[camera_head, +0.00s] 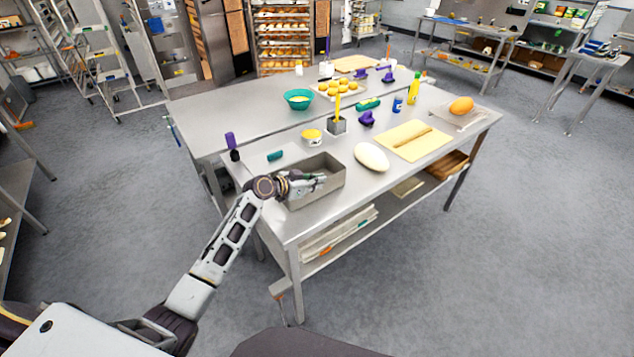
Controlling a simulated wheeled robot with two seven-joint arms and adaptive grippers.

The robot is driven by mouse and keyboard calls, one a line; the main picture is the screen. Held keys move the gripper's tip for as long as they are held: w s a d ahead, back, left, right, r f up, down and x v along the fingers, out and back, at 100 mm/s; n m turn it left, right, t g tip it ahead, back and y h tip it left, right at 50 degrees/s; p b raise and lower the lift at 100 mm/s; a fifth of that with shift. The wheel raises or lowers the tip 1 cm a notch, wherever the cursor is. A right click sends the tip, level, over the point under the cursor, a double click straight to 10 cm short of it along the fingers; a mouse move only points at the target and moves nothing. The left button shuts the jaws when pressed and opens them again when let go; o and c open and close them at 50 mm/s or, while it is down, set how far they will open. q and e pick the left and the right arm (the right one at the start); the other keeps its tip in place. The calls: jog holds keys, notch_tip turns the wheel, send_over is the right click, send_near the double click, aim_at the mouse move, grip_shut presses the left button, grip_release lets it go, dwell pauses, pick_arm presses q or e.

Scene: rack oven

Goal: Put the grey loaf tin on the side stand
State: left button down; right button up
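The grey loaf tin (325,163) stands upright and looks empty, at the near left corner of the steel worktable. My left gripper (316,181) reaches in from the left at the tin's near side, over or against its wall. Its fingers are small and overlap the tin, so I cannot tell whether they are shut on it. My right gripper is not in view. I cannot tell for sure which piece is the side stand; a steel table edge (14,222) shows at the far left, and a small steel stand (592,62) is at the upper right.
The floor (110,190) left of the worktable is clear.

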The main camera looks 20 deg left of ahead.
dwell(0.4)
pick_arm(q)
jog(key=c, duration=1.6)
grip_release()
jog(key=shift+c, duration=0.2)
jog(key=shift+s+r, duration=0.1)
jog(key=shift+v, duration=0.95)
jog(key=b+v, duration=0.1)
jog(key=v, duration=0.9)
